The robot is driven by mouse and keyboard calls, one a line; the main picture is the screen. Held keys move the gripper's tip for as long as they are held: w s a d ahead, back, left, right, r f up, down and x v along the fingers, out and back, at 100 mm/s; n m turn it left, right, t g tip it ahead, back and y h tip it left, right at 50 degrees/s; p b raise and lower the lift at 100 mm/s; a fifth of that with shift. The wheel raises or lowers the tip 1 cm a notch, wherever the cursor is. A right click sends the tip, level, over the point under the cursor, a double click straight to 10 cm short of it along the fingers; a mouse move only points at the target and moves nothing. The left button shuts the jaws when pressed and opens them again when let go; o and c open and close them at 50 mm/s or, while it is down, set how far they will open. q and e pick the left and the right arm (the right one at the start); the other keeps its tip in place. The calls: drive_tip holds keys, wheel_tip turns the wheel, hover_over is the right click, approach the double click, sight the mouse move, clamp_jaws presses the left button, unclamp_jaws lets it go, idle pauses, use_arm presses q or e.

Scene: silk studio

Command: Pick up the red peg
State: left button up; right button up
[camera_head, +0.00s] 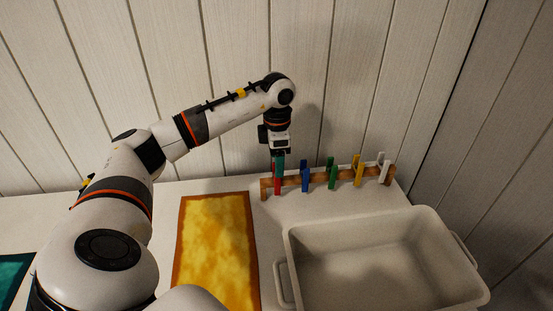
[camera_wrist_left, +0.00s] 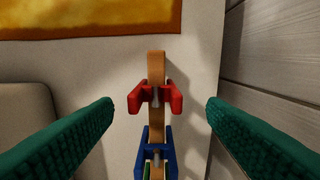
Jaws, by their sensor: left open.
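The red peg (camera_head: 278,185) is clipped at the left end of a wooden rail (camera_head: 320,178) in the head view. It also shows in the left wrist view (camera_wrist_left: 166,96), straddling the rail. My left gripper (camera_head: 278,168) is above the red peg, pointing down. In the left wrist view its green fingers (camera_wrist_left: 160,108) are open, one on each side of the red peg, with gaps between. The gripper partly hides the peg's top in the head view. My right gripper is not in view.
Blue (camera_head: 305,177), green (camera_head: 332,174), yellow (camera_head: 357,171) and white (camera_head: 383,169) pegs follow along the rail. A pale tub (camera_head: 300,282) stands in front. A yellow cloth with an orange border (camera_head: 217,245) lies to the left. A plank wall (camera_head: 345,80) is behind.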

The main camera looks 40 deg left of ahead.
sight(277, 181)
use_arm(q)
drive_tip(key=f, duration=0.1)
drive_tip(key=f+b, duration=0.2)
drive_tip(key=shift+s+d+f, duration=0.1)
drive_tip(key=shift+s+f, duration=0.05)
drive_tip(key=shift+s, duration=0.1)
drive_tip(key=shift+f+b, duration=0.3)
drive_tip(key=shift+f, duration=0.15)
drive_tip(key=shift+r, duration=0.1)
drive_tip(key=c, duration=1)
